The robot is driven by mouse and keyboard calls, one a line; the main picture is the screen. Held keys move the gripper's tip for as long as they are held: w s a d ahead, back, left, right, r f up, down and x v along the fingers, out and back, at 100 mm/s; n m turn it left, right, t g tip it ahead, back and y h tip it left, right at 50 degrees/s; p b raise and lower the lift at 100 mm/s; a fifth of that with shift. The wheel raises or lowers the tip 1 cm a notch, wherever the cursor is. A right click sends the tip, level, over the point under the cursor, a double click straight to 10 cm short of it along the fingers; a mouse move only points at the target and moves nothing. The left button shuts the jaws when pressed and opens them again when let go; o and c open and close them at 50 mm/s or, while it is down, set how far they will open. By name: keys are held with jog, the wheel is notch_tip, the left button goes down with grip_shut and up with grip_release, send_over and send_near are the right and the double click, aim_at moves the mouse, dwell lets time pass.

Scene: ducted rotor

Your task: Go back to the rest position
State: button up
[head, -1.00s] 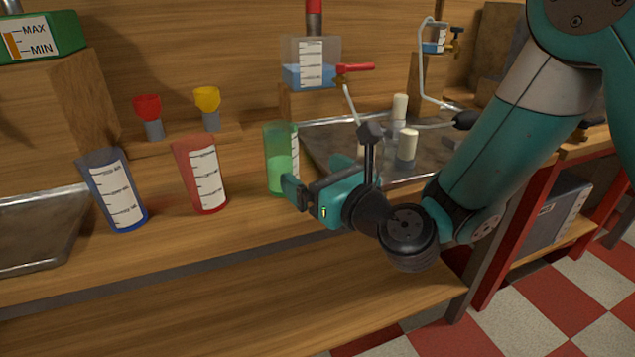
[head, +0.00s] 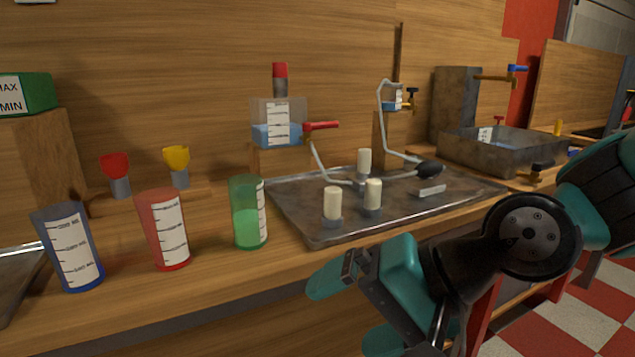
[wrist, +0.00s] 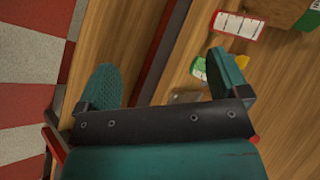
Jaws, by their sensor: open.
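My gripper (head: 335,310) is in front of the bench edge in the head view, below the metal tray and apart from the beakers. In the wrist view my gripper (wrist: 165,85) has its two teal fingers spread wide with nothing between them but the bench edge behind. The green beaker (head: 248,205), partly filled with green liquid, stands upright on the bench. The red beaker (head: 163,225) and the blue beaker (head: 67,245) stand to its left.
A metal tray (head: 310,232) with white cylinders lies right of the green beaker. A clear tank (head: 290,125) with blue liquid and a red-handled tap stands behind. Red and yellow funnels sit on a ledge. A sink basin (head: 505,150) is further right. Checkered floor lies beyond the bench.

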jog(key=s+d+n+g+h+p, duration=0.25)
jog(key=s+d+n+h, duration=0.4)
jog(key=d+n, duration=0.35)
notch_tip(320, 180, up, 23)
jog(key=d+p, duration=0.1)
jog(key=p, duration=2)
jog(key=shift+s+f+m+y, duration=0.2)
jog(key=shift+s+m+y, duration=0.15)
jog(key=shift+s+m, duration=0.05)
